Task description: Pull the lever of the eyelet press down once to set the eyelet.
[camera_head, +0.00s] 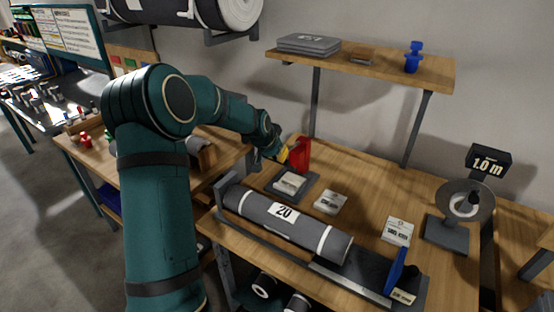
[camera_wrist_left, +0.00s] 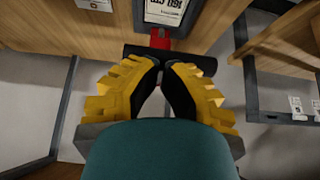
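The red eyelet press (camera_head: 302,154) stands at the back left of the wooden workbench. In the left wrist view, part of its red body (camera_wrist_left: 160,40) shows beyond my fingertips. A dark horizontal bar (camera_wrist_left: 196,64), which looks like the press's lever, lies across just beyond the fingertips. My left gripper (camera_head: 283,155) is beside the press. In the left wrist view its yellow fingers (camera_wrist_left: 160,65) come together at the tips, right at the bar. I see nothing clearly held between them, and contact with the bar is hard to tell. My right gripper is not in view.
A grey roll labelled 20 (camera_head: 285,212) lies across the bench front. A small tray (camera_head: 310,188), a card (camera_head: 330,202) and another card (camera_head: 397,231) lie on the bench. A measuring stand (camera_head: 447,233) is at right. A shelf (camera_head: 385,66) overhangs the back.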

